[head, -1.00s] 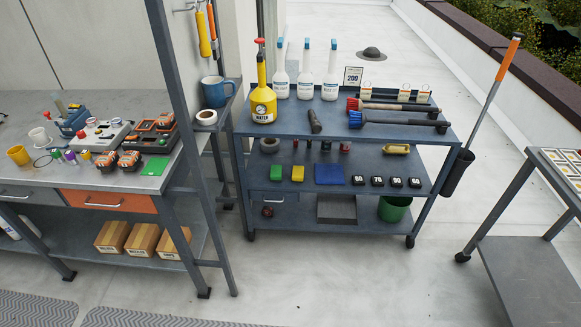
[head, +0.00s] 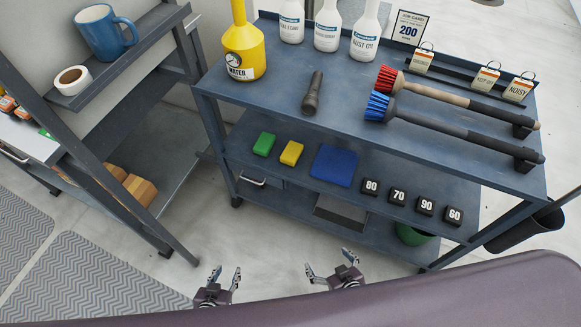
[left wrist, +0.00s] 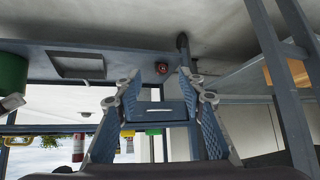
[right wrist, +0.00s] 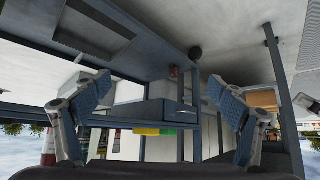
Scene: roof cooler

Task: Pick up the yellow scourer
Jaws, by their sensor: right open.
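The yellow scourer (head: 291,153) lies flat on the middle shelf of the blue-grey trolley (head: 280,95) in the head view. It sits between a green scourer (head: 264,144) on its left and a blue cloth-like square (head: 334,165) on its right. A small yellow patch, apparently the scourer (right wrist: 146,131), shows beyond the fingers in the right wrist view. My left gripper (head: 226,274) is open and empty, in front of the trolley and apart from the scourer. My right gripper (head: 328,262) is open and empty, to its right, also apart from the scourer.
Above, the top shelf holds a yellow water bottle (head: 243,52), a dark cylinder (head: 313,94) and two brushes. Black numbered blocks (head: 397,197) stand right of the blue square. A drawer (head: 262,187) hangs below the scourers. A slanted rack post (head: 120,200) stands at left.

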